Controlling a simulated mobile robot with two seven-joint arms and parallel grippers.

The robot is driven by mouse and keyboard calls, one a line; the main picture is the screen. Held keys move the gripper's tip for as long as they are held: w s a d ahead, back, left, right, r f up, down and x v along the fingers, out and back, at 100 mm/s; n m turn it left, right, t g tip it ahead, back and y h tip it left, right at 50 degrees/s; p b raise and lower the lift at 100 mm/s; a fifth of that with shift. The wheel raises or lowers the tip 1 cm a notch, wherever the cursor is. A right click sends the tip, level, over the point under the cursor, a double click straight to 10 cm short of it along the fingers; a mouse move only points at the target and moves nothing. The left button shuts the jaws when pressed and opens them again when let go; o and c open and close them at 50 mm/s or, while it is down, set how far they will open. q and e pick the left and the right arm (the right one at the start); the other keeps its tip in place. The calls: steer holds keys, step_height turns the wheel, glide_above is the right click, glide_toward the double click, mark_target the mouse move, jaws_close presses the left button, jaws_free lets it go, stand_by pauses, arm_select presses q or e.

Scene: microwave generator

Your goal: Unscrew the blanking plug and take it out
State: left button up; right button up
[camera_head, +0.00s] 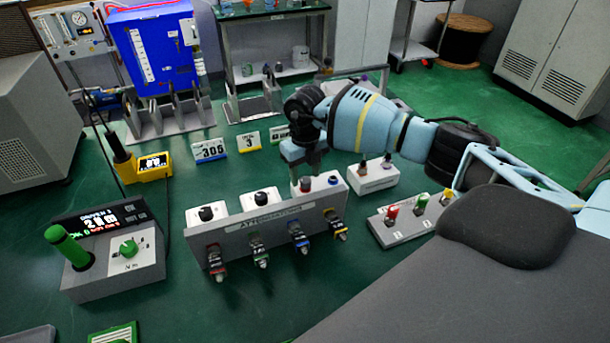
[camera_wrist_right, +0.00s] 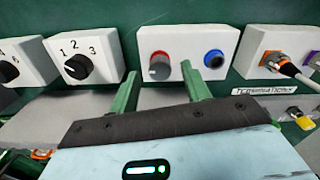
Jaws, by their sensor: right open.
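The blanking plug (camera_wrist_right: 160,66) is a grey cylinder seated in a red-ringed port on the left of a white box (camera_wrist_right: 205,42). Beside it on the same box is an empty-looking blue-ringed port (camera_wrist_right: 213,59). In the head view the plug (camera_head: 305,184) shows as a small reddish-grey stub behind the grey connector panel. My right gripper (camera_wrist_right: 162,88) is open, with its two green fingers pointing at the box and the plug lying between their lines in the picture. In the head view the right gripper (camera_head: 306,170) is just above the plug; contact cannot be told. My left gripper is not in view.
White knob boxes (camera_wrist_right: 82,55) stand left of the plug box. A white box with cabled connectors (camera_head: 373,177) stands right. The grey panel (camera_head: 265,232) with several coloured connectors runs in front. A driver control unit (camera_head: 112,255) is at left. Green bench (camera_head: 190,295) is clear in front.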

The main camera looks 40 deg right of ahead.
steer(key=shift+f, duration=0.7)
steer(key=c, duration=1)
